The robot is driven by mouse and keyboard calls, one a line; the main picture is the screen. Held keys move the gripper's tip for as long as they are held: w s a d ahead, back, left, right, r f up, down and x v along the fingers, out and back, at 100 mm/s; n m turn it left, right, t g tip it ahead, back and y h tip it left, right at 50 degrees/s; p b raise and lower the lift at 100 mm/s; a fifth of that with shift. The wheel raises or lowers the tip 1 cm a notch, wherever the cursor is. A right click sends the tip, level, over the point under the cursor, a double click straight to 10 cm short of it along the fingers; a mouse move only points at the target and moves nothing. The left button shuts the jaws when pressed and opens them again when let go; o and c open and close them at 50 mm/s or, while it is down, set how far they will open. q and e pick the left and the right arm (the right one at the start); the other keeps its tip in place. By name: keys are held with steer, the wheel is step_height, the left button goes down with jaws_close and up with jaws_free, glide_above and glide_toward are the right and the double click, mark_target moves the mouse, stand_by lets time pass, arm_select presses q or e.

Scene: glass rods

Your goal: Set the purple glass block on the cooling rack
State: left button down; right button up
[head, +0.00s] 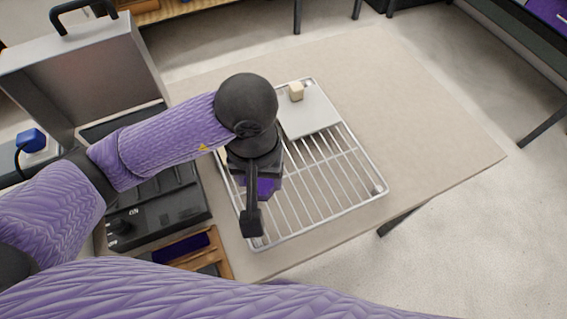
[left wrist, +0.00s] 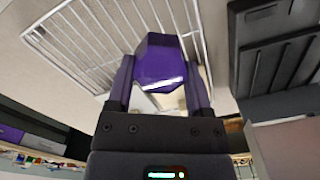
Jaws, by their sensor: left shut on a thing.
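The purple glass block (head: 264,186) shows partly below my left gripper (head: 256,200) in the head view; the gripper and wrist hide the rest. In the left wrist view the block (left wrist: 160,62) sits between the two fingers of my left gripper (left wrist: 160,80), which is shut on it. The wire cooling rack (head: 335,172) lies on the table, and the block is over its left part in the head view. The rack (left wrist: 75,45) also shows beyond the block in the left wrist view. I cannot tell whether the block touches the rack. My right gripper is not in view.
A grey plate (head: 313,118) with a small beige block (head: 296,91) lies on the rack's far part. An open grey case (head: 85,70) stands at the left. A wooden tray (head: 218,250) is at the near left. The table (head: 420,120) is clear to the right.

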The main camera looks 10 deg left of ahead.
mark_target(264, 208)
arm_select(q)
step_height(264, 208, down, 9)
steer(key=shift+s+a+r+b, duration=0.1)
steer(key=shift+b, duration=0.8)
steer(key=shift+f, duration=0.2)
jaws_free()
steer(key=shift+r, duration=0.1)
step_height(264, 208, up, 12)
steer(key=p, duration=0.3)
steer(key=shift+r, duration=0.15)
